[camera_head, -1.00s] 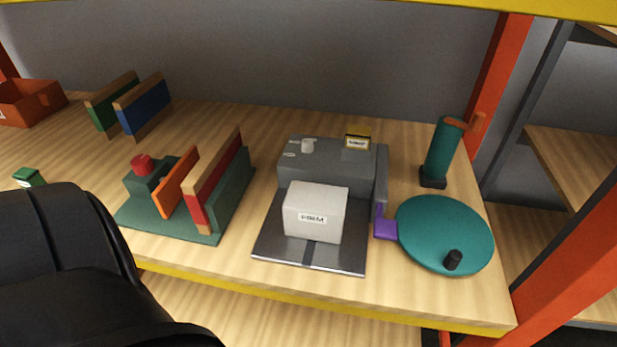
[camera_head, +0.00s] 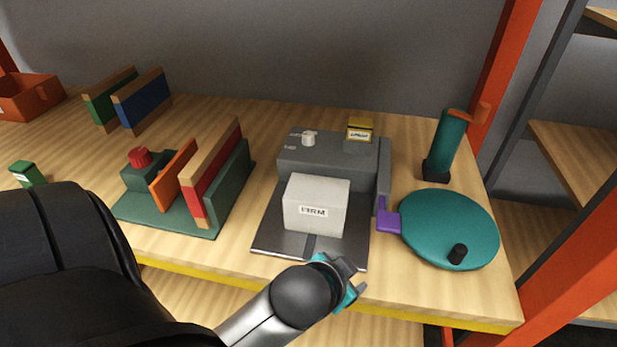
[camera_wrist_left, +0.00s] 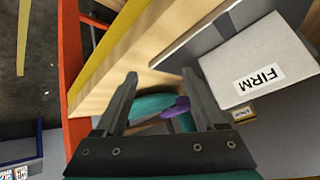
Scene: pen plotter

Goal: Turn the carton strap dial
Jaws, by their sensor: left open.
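The dial is a small white knob (camera_head: 309,138) on top of the grey strapping machine (camera_head: 330,160), with small labels to its left. A white carton (camera_head: 316,205) marked FIRM stands on the machine's metal plate (camera_head: 275,240), and it also shows in the left wrist view (camera_wrist_left: 258,65). My left gripper (camera_head: 354,280) is at the front edge of the plate, in front of the carton and well away from the dial. In the left wrist view its two dark fingers (camera_wrist_left: 160,76) are apart with nothing held. I cannot make out the dial there. My right gripper is not in view.
A teal turntable (camera_head: 450,228), a purple block (camera_head: 388,221) and a teal cylinder (camera_head: 442,145) stand to the right. A green fixture with a red knob (camera_head: 139,157) stands left. A yellow edge borders the table.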

